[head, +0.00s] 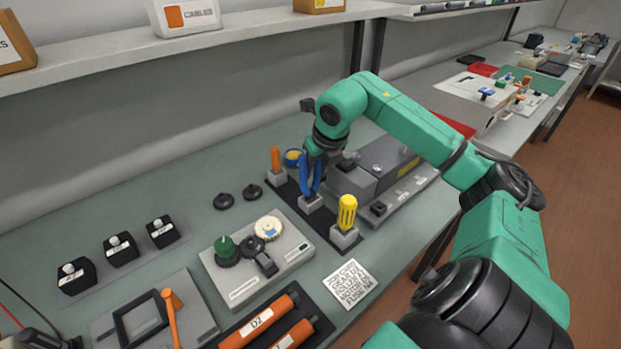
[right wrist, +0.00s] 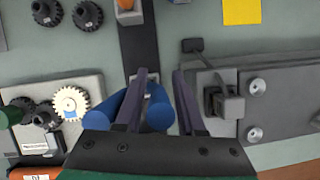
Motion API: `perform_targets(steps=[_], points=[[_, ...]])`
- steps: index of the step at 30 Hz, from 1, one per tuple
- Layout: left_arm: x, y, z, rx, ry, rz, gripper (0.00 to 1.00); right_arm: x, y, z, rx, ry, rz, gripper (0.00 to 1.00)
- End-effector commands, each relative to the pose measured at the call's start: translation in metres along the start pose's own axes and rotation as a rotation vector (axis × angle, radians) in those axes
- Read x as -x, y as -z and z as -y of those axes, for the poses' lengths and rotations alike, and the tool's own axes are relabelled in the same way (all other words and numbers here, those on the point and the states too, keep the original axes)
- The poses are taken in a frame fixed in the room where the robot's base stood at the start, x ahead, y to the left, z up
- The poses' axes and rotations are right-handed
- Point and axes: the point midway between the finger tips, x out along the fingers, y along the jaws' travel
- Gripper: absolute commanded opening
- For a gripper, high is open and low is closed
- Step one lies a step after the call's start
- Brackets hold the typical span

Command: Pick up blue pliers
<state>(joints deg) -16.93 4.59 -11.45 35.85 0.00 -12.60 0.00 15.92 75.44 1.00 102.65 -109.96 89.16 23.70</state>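The blue pliers (head: 311,180) stand upright in a small grey block (head: 312,204) on a dark strip, handles up. My right gripper (right wrist: 162,74) is directly over them, its fingers apart. In the right wrist view one blue handle (right wrist: 160,108) shows between the two fingers, closer to the left finger. The other handle (right wrist: 104,108) shows to the left of the left finger. I cannot tell whether a finger touches the pliers. In the head view the gripper's fingers are mostly hidden by the wrist and handles. My left gripper is not in view.
An orange-handled tool (head: 275,158) and a yellow screwdriver (head: 347,212) stand in blocks on either side. A grey fixture (head: 405,185) lies close on the right. A gear unit (head: 256,262) is in front left. A shelf (head: 200,45) runs above the back.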

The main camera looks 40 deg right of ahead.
Motion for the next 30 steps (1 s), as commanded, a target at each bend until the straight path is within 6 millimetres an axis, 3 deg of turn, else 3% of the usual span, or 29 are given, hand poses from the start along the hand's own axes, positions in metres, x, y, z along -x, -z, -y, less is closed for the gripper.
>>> perform_targets(steps=[4,6,7,30], points=[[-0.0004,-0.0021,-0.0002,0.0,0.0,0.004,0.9,0.0001,0.0,0.0,0.0,0.0,0.0,0.34],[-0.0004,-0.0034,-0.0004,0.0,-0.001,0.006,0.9,0.0003,0.0,0.0,0.0,0.0,0.0,0.08],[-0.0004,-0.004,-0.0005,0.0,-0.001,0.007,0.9,0.0003,0.0,0.0,0.0,0.0,0.0,0.0],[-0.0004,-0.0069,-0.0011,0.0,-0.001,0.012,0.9,0.001,-0.0003,-0.0001,0.0,-0.001,0.001,0.0]])
